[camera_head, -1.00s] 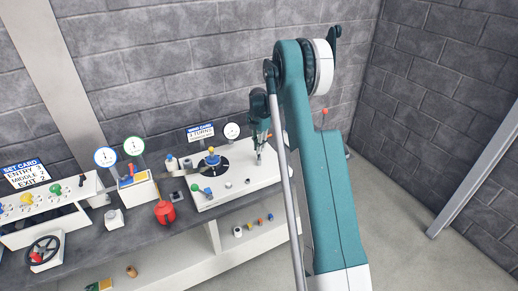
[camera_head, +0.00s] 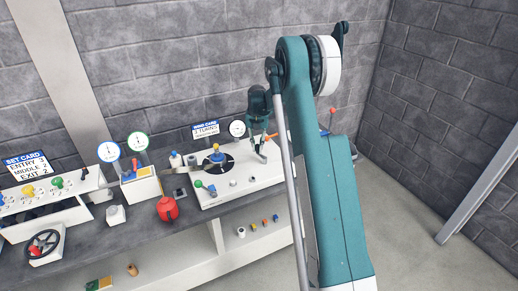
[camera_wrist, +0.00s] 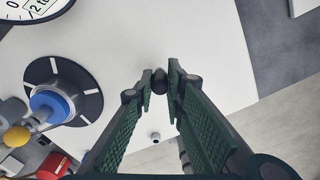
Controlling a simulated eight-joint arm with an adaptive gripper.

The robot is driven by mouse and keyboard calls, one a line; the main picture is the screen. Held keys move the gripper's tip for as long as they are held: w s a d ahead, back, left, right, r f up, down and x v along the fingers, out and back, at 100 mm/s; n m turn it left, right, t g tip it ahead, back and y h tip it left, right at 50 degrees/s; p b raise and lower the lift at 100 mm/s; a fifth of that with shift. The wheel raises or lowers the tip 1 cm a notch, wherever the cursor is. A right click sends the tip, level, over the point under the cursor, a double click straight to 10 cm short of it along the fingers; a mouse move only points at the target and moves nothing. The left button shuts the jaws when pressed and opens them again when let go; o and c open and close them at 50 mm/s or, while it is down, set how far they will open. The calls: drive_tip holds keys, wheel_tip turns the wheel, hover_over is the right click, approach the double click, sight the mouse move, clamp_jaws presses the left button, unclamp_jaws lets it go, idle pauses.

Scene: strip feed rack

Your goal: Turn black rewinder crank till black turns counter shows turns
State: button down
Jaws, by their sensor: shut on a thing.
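The white rewinder plate (camera_head: 240,182) stands on the bench. My gripper (camera_head: 262,149) is at its right end, fingers pointing down. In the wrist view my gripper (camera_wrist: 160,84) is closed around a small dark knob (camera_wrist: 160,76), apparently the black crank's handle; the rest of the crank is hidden. The turns counter is a round white dial with a black rim (camera_head: 237,128), behind the plate. In the wrist view part of the dial (camera_wrist: 36,8) shows at the upper left, cut by the frame; its needle cannot be read.
A black disc with a blue hub (camera_wrist: 62,92) lies left of my gripper; a yellow knob (camera_head: 216,147) tops it. A card (camera_head: 205,130) stands behind, its number too small to read.

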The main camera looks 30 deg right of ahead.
drive_tip(key=shift+a+n, duration=0.15)
drive_tip(key=shift+n, duration=0.15)
drive_tip(key=c, duration=2.4)
unclamp_jaws()
drive_tip(key=shift+o, duration=0.2)
wheel_tip(320, 180, up, 12)
drive_tip(key=shift+c, duration=0.2)
